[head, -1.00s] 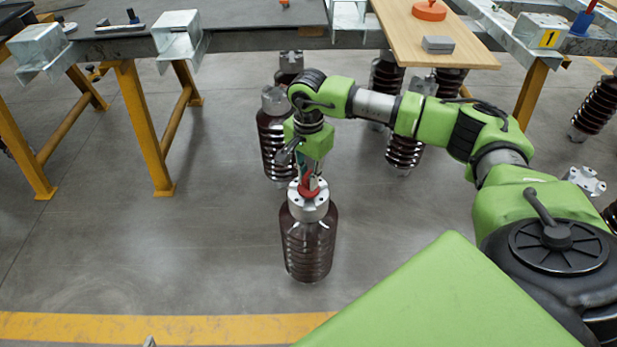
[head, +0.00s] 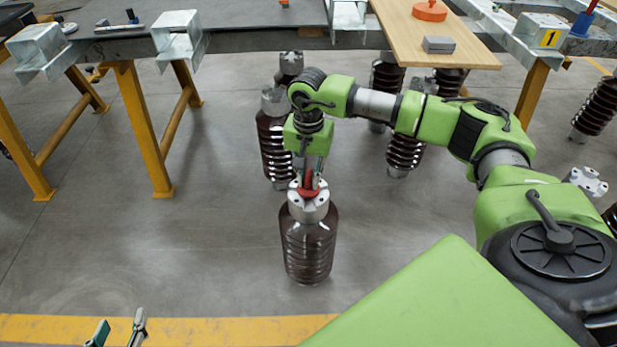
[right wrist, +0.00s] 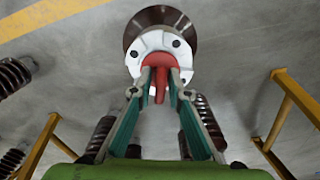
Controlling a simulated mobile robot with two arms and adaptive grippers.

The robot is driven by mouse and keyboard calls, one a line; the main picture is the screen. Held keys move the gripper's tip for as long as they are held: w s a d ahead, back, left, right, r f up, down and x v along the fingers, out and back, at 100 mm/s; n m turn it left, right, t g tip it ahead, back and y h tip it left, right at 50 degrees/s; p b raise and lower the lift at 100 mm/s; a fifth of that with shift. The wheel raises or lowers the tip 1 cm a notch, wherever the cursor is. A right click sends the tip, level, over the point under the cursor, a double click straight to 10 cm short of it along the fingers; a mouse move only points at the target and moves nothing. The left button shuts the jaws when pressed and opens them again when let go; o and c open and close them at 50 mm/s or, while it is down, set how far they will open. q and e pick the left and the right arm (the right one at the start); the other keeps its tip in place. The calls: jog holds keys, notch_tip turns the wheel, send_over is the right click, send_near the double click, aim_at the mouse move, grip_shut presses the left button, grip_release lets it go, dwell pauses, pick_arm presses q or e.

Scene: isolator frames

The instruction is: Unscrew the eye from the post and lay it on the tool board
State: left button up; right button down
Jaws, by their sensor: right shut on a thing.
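The post (head: 306,250) is a dark brown ribbed insulator with a pale metal cap, upright on the floor in the middle of the head view. The red eye (head: 309,193) sits on top of its cap. In the right wrist view the eye (right wrist: 159,61) shows between the fingertips, against the white cap (right wrist: 148,44). My right gripper (head: 311,182) points down and is shut on the eye. My left gripper (head: 118,330) is at the bottom left edge, its two fingers apart and empty. A wooden board (head: 455,52), likely the tool board, lies on the frame at upper right.
An orange round piece (head: 430,11) and a grey block (head: 438,44) lie on the wooden board. Several other insulators, one of them (head: 273,140) just behind the post, stand on the floor. A yellow trestle (head: 143,130) supports the frame at left. The floor left of the post is clear.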

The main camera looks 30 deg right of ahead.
jog(key=shift+f, duration=0.1)
jog(key=c, duration=1.9)
grip_release()
jog(key=shift+o, duration=0.3)
